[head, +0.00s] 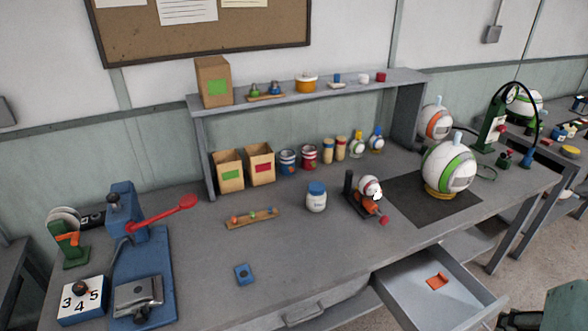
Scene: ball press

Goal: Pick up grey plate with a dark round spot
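I see no plate that clearly matches a grey plate with a dark round spot. My gripper is not recognisable in this view.
A white number block (82,299) stands left of the press, whose red lever (165,212) sticks out right. A wooden strip (252,218), a blue-lidded jar (316,197) and an open drawer (440,287) are nearby. Bench around the blue plate is clear.

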